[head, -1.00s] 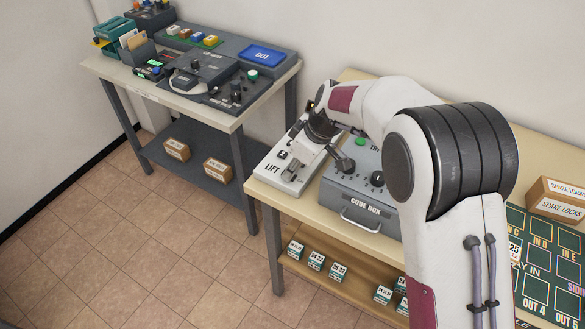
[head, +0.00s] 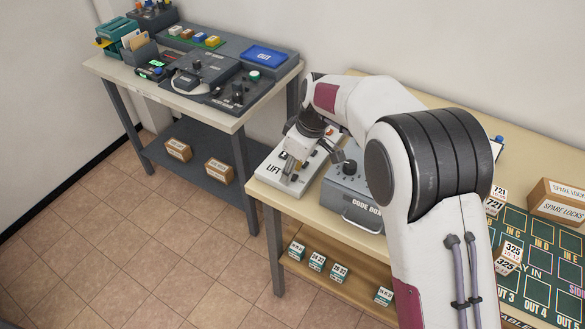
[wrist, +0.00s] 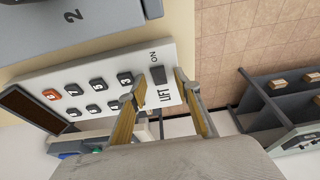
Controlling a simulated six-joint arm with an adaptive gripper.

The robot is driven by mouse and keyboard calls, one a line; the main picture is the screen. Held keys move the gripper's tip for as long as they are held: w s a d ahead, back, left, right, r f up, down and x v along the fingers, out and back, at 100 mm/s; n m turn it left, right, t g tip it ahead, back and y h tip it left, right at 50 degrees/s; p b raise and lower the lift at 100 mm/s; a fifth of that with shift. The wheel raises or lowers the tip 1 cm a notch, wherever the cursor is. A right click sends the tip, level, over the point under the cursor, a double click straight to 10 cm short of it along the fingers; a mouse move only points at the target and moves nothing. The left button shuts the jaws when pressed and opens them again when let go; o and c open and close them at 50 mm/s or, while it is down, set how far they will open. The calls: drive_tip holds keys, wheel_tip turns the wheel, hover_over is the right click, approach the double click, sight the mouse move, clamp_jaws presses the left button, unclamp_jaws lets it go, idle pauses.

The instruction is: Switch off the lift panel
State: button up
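The lift panel (wrist: 110,62) is a pale slab on the table, lettered LIFT; in the head view the panel (head: 268,186) lies at the table's left end. In the wrist view a dark grey switch (wrist: 158,75) sits near its LIFT end, beside the word ON. My gripper (wrist: 155,88) is open, its two yellowish fingers apart on either side of the switch end. In the head view my gripper (head: 290,174) is low over the LIFT end and hides the switch. I cannot tell whether the fingers touch the panel.
The panel also has several numbered buttons (wrist: 97,84), one orange button (wrist: 49,93) and a dark screen (wrist: 27,108). The grey code box (head: 350,200) stands close to its right. Another table (head: 150,92) with devices is at the left. Floor between is clear.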

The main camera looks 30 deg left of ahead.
drive_tip(key=shift+d+y, duration=0.25)
drive_tip(key=shift+y, duration=0.45)
idle(0.4)
drive_tip(key=s+d+r+m+t, duration=0.1)
drive_tip(key=d+r+m, duration=0.2)
drive_tip(key=d+r, duration=0.6)
drive_tip(key=s+d+r+m+t, duration=0.1)
drive_tip(key=d+r+m, duration=0.2)
drive_tip(key=d+r, duration=0.7)
drive_tip(key=shift+d+r+m+t+h, duration=0.3)
drive_tip(key=shift+d+h, duration=0.1)
drive_tip(key=shift+d, duration=2.05)
